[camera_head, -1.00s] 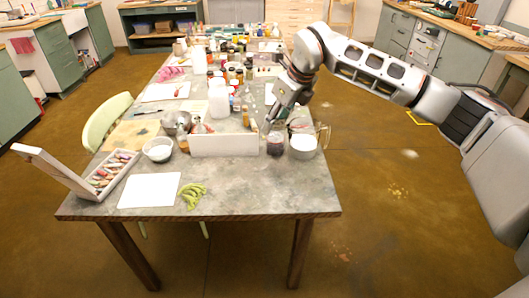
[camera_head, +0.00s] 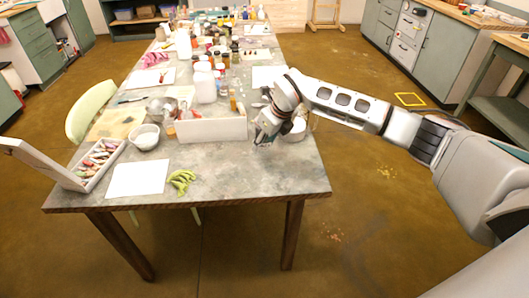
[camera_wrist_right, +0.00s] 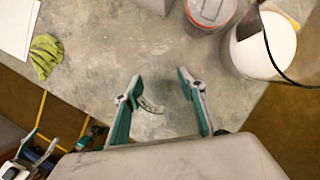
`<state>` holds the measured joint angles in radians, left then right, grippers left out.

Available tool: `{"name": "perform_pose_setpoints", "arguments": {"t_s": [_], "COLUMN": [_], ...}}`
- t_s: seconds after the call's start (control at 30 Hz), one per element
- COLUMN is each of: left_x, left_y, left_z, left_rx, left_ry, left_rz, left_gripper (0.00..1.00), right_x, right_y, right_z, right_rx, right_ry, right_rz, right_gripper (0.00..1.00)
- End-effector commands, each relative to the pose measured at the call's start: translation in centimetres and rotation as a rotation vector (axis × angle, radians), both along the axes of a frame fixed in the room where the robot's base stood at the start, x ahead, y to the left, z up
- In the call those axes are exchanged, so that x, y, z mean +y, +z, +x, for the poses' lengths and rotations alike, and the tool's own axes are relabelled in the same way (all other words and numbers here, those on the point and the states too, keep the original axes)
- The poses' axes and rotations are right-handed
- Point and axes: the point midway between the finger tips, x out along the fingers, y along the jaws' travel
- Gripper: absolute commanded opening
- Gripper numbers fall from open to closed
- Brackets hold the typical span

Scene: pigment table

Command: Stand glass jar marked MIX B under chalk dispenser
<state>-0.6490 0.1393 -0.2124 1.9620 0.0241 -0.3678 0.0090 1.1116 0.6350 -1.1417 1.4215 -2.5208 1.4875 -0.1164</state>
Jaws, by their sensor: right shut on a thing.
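My right gripper (camera_wrist_right: 160,100) is over the front right part of the table. In the wrist view its teal-lined fingers stand apart around something clear. A pale curved strip (camera_wrist_right: 151,106) shows between them, which looks like the label of a glass jar; I cannot read it. In the head view the right gripper (camera_head: 266,136) hides what it holds. I cannot make out a chalk dispenser for certain. Teal and grey parts at the lower left of the wrist view may be my left gripper (camera_wrist_right: 55,145); its jaw state is unclear.
A white pot (camera_wrist_right: 262,52) and a grey-topped container (camera_wrist_right: 208,14) stand close to the right gripper. A long white box (camera_head: 210,130) stands to its left. The table's front right is bare.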

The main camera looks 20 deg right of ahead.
Motion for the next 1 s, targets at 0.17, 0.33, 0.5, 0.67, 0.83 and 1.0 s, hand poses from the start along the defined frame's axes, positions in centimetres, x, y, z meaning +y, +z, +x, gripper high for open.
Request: {"name": "perform_pose_setpoints", "arguments": {"t_s": [0.17, 0.33, 0.5, 0.67, 0.83, 1.0], "left_x": [0.0, 0.0, 0.0, 0.0, 0.0, 0.0], "left_y": [-0.1, -0.4, -0.4, -0.4, -0.5, -0.5], "left_z": [0.0, -0.1, -0.1, -0.1, -0.1, -0.1], "left_rx": [0.001, 0.002, 0.003, 0.003, 0.003, 0.003], "left_ry": [0.0, 0.0, 0.0, 0.0, 0.0, 0.0], "left_rz": [0.0, -0.001, 0.0, 0.0, 0.0, 0.0], "left_gripper": [0.56, 0.56, 0.56, 0.56, 0.56, 0.56], "right_x": [0.0, 0.1, 0.1, 0.0, 0.0, 0.0], "right_y": [-1.2, -3.8, -4.3, -4.3, -4.6, -4.6], "right_z": [0.0, 0.0, 0.1, 0.0, 0.0, 0.0], "right_rx": [-0.001, 0.001, -0.003, -0.002, -0.001, -0.001], "right_ry": [0.0, 0.001, 0.002, 0.002, 0.002, 0.001], "right_rz": [0.001, 0.0, 0.0, 0.0, 0.0, 0.0], "right_gripper": [0.13, 0.13, 0.13, 0.13, 0.56, 0.57]}}
